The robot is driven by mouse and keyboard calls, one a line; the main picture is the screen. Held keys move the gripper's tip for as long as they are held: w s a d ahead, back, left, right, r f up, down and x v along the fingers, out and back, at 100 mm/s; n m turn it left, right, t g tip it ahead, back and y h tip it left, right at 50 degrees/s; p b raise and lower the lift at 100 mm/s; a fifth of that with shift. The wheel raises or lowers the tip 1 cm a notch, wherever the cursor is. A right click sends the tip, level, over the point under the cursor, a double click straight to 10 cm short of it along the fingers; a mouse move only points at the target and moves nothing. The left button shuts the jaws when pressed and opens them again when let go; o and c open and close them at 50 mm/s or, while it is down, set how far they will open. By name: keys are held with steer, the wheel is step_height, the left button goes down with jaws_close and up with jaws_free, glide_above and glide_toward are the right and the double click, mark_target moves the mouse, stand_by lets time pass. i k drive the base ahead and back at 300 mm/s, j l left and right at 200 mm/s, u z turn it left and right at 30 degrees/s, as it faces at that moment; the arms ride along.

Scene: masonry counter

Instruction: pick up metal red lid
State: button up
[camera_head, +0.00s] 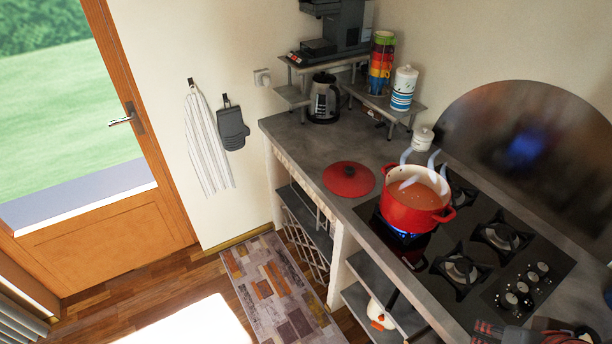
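The red lid (349,179) is round, with a small dark knob at its middle. It lies flat on the grey countertop, left of the hob and near the counter's front edge. Nothing covers it. A red pot (412,212) with two side handles stands on a lit burner just right of the lid. It holds an orange-brown liquid, and pale steam shapes rise over it. I cannot make out my gripper in the head camera view.
The hob (470,243) has several burners and knobs. A small shelf (405,108) behind the lid bears stacked coloured cups (381,62) and a striped canister (403,89). A kettle (323,98) and a white jar (422,139) stand nearby. Dark and reddish items at bottom right are unclear.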

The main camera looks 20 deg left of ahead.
mark_target(344, 178)
steer(key=u, duration=0.8)
steer(key=i+j+z, duration=0.25)
steer(key=i+z, duration=0.2)
steer(key=i+j+z, duration=0.35)
steer(key=z, duration=0.15)
steer(key=i+j, duration=0.05)
steer(key=i, duration=0.1)
